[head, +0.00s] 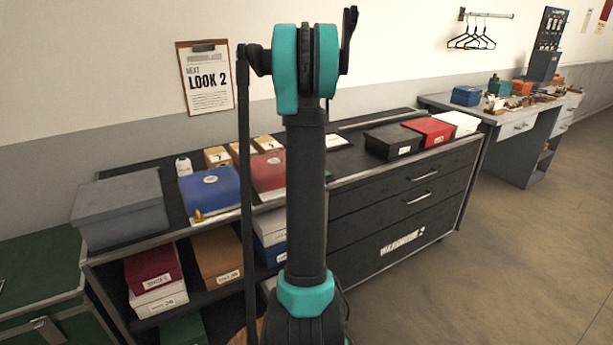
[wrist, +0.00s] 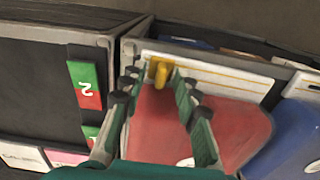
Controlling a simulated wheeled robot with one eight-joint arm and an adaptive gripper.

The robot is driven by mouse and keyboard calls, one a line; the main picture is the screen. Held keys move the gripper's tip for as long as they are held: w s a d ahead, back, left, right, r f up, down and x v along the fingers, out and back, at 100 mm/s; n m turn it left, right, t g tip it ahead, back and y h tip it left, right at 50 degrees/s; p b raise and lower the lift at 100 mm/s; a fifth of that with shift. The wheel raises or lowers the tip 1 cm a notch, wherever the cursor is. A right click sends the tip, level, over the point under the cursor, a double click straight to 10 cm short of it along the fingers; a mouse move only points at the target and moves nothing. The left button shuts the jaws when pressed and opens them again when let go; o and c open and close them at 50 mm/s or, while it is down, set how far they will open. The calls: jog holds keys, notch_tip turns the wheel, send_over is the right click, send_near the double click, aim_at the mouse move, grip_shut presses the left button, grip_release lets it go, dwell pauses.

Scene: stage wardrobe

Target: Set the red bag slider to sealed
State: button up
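The red bag (head: 268,172) lies on the black counter, partly hidden behind my arm in the head view. In the wrist view the red bag (wrist: 160,125) fills the area between and beyond my fingers. Its white closure strip (wrist: 225,82) runs along its edge. The yellow slider (wrist: 161,73) sits near the left end of that strip. My gripper (wrist: 158,75) is open, with a fingertip on either side of the slider. I see gaps beside the slider, but cannot tell whether either finger touches it. The head view does not show my gripper.
A blue bag (head: 208,190) with its own yellow slider (head: 198,214) lies beside the red bag. A green and red tag marked 2 (wrist: 85,85) is left of my fingers. A grey box (head: 120,205) and black, red and white boxes stand on the counter.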

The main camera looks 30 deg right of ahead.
notch_tip(320, 180, up, 12)
dwell(0.5)
dwell(0.3)
jog(key=s+a+f+t, duration=0.2)
jog(key=s+a+f, duration=0.7)
jog(key=s+a, duration=0.3)
jog(key=s+a+f+t, duration=0.2)
jog(key=s+a+f, duration=0.8)
jog(key=a, duration=0.8)
jog(key=shift+s+a+f+n, duration=0.15)
jog(key=shift+s+n, duration=0.15)
jog(key=shift+s, duration=0.6)
